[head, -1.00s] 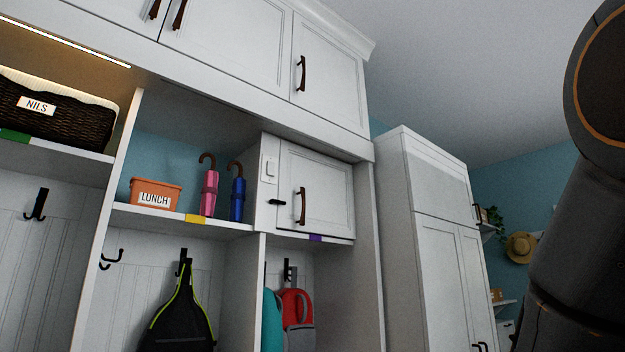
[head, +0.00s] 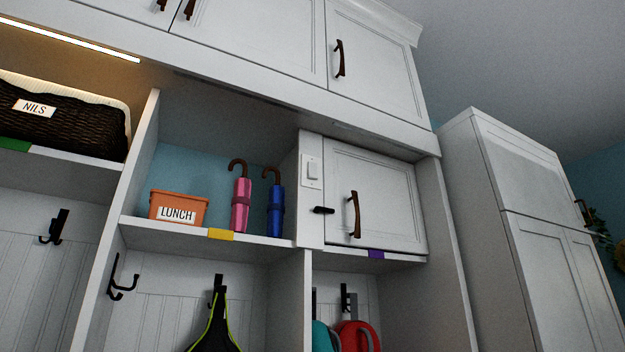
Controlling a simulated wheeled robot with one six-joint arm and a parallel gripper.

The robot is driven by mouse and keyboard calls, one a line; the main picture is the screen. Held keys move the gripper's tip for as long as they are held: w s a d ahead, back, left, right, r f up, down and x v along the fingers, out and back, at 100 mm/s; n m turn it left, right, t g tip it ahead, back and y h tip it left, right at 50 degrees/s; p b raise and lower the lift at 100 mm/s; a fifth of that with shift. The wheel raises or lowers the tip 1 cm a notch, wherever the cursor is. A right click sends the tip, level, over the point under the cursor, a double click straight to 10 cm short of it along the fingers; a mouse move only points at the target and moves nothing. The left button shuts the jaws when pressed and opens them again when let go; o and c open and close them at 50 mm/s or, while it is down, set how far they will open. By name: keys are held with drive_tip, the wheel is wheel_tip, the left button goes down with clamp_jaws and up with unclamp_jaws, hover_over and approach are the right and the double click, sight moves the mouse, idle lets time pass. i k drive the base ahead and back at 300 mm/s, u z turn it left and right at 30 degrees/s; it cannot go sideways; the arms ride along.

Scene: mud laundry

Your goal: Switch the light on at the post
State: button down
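A white rocker light switch (head: 313,171) sits on a narrow white post (head: 311,205) between the open cubby and a small closed cabinet door. The small cabinet door (head: 380,205) to the right has a dark vertical handle. A lit strip (head: 80,38) glows above the left cubby, while the middle cubby has no visible lit strip. My gripper is not in view.
An orange LUNCH bin (head: 179,207), a pink umbrella (head: 241,203) and a blue umbrella (head: 275,208) stand on the cubby shelf left of the post. A basket labelled NILS (head: 62,113) is at far left. Bags hang below. A tall white cabinet (head: 540,240) stands at right.

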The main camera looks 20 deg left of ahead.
sight(312, 174)
drive_tip(key=u, duration=0.65)
drive_tip(key=i, duration=0.85)
drive_tip(key=u, duration=0.8)
